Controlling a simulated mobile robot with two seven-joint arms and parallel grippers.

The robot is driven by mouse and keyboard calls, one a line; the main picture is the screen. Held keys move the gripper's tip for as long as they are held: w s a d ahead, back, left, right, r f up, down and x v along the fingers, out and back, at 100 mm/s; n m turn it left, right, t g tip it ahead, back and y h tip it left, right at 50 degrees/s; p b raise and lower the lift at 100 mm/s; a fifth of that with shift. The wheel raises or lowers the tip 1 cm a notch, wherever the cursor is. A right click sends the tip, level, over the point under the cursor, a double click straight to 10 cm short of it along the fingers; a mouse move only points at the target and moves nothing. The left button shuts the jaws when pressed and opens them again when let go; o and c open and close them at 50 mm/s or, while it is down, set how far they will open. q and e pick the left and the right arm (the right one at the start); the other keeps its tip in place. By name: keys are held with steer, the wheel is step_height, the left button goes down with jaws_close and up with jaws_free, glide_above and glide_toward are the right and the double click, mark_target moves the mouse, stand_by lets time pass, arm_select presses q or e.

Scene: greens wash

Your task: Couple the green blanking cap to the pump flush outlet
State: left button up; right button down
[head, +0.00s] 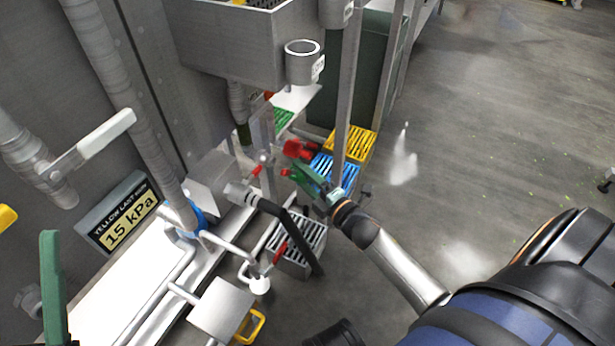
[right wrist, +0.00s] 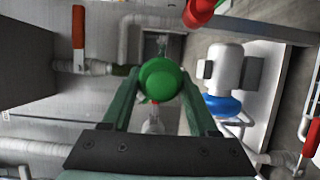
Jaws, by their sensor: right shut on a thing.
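My right gripper (head: 308,180) reaches in from the lower right in the head view, among the pipework. In the right wrist view its two green fingers (right wrist: 158,92) are shut on the round green blanking cap (right wrist: 160,80), held in front of the fingertips. In the head view the cap is hard to tell from the green fingers. A white pump body (right wrist: 226,68) on a blue ring stands right of the cap in the wrist view, apart from it. I cannot clearly make out the flush outlet; the cap may hide part of it.
A red fitting (head: 298,148) is close beyond my gripper. Blue (head: 335,172) and yellow (head: 358,142) crates stand behind it, next to a metal post (head: 348,80). A black hose (head: 298,235) and white pipes lie to the left. The floor at the right is open.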

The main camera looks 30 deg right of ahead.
mark_target(272, 164)
steer(key=shift+w+a+b, duration=0.25)
steer(key=shift+w+a, duration=0.35)
steer(key=shift+w, duration=0.35)
steer(key=shift+w+a+b, duration=0.25)
steer(key=shift+w+a, duration=0.3)
steer(key=shift+w, duration=0.35)
steer(key=shift+s+d+r, duration=0.1)
steer(key=shift+w+a+b, duration=0.15)
steer(key=shift+w+a, duration=0.25)
steer(key=shift+w, duration=0.25)
steer(key=shift+w+a+b, duration=0.2)
steer(key=shift+w+a, duration=0.15)
steer(key=shift+w, duration=0.3)
steer(key=shift+w+a+b, duration=0.15)
steer(key=shift+w+a, duration=0.25)
steer(key=shift+w, duration=0.25)
steer(key=shift+c, duration=0.4)
jaws_free()
